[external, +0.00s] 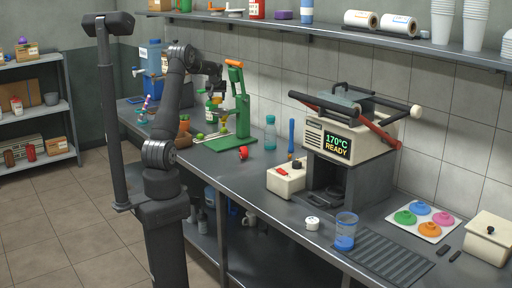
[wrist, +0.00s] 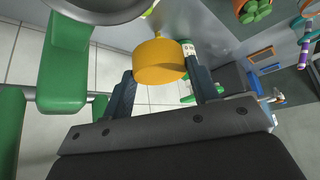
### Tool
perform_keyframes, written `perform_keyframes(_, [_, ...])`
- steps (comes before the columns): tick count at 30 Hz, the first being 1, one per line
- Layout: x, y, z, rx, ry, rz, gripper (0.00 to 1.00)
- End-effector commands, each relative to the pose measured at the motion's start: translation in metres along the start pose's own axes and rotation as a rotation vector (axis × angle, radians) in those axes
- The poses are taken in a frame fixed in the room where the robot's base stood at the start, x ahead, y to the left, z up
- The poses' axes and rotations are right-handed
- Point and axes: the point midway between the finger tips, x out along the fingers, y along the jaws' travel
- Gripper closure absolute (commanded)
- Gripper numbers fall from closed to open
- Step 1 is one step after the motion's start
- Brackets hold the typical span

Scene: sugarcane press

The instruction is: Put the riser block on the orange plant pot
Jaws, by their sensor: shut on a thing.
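My gripper (wrist: 160,68) is shut on a squat yellow-orange cylinder (wrist: 159,58) with a small stem at its far side. I cannot tell for sure that this is the riser block; no other thing clearly fits that name. In the external view my gripper (external: 215,88) is above the counter, close in front of the green press (external: 241,104); the held cylinder is small and unclear there.
The green press is very close to my gripper in the wrist view (wrist: 64,62). A wall shelf (external: 330,32) runs above.

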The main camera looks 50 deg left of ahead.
Motion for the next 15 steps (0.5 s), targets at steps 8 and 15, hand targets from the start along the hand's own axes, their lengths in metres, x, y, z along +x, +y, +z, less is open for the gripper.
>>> perform_keyframes(8, [0.033,-0.086,-0.03,-0.141,-0.001,-0.091,0.69])
perform_keyframes(15, [0.051,-0.117,-0.036,-0.175,-0.002,-0.112,0.69])
